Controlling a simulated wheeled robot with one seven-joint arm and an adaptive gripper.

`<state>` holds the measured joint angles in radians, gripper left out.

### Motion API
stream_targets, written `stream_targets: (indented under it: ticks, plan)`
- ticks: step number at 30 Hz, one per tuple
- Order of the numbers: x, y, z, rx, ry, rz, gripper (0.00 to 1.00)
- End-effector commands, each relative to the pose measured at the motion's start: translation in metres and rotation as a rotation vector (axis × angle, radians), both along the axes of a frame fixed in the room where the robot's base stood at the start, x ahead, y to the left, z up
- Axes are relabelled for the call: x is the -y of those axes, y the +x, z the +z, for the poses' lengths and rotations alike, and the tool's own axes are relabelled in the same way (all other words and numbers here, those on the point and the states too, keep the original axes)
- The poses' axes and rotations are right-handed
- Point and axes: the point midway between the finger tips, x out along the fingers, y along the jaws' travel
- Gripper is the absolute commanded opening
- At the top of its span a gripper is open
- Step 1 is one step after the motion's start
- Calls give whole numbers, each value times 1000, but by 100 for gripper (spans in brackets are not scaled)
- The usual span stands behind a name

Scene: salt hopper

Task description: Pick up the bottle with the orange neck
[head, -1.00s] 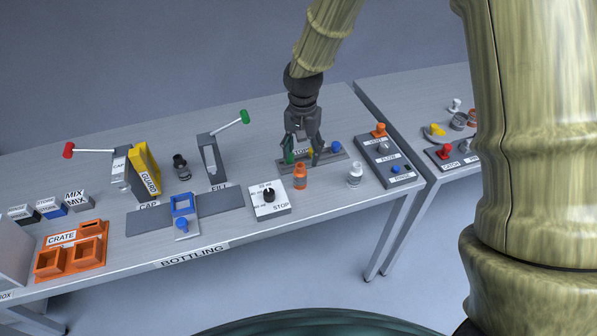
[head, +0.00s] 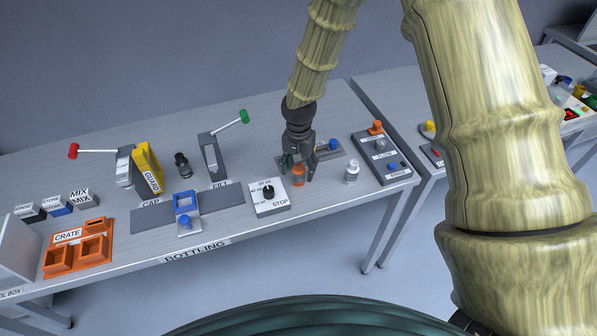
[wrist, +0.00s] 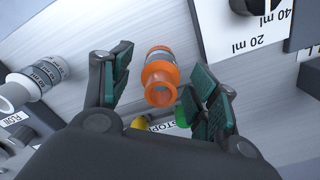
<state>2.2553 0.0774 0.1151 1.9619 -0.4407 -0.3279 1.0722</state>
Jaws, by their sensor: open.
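The bottle with the orange neck (head: 298,176) stands upright on the bottling table. In the wrist view its orange neck (wrist: 160,78) shows between the two fingers, nearer the left-middle of the gap. My gripper (head: 298,170) is open, with one finger on each side of the bottle. In the wrist view, the green finger pads of my gripper (wrist: 162,90) look apart from the bottle, though the right pad is close to its rim. The fingers hide part of the bottle in the head view.
A white-necked bottle (head: 351,172) stands to the right, and shows at the left in the wrist view (wrist: 35,80). A button strip (head: 328,149) lies behind, a FLOW panel (head: 381,158) at right.

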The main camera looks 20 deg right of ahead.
Motion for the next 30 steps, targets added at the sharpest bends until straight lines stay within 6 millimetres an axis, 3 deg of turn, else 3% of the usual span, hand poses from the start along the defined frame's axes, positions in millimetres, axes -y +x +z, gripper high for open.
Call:
stream_targets:
  ticks: [6,16,23,30]
  plan:
    - [0,0,-15,-1,0,0,60]
    - [0,0,-18,0,0,0,60]
    - [0,0,-18,0,0,0,18]
    - [0,0,-18,0,0,0,17]
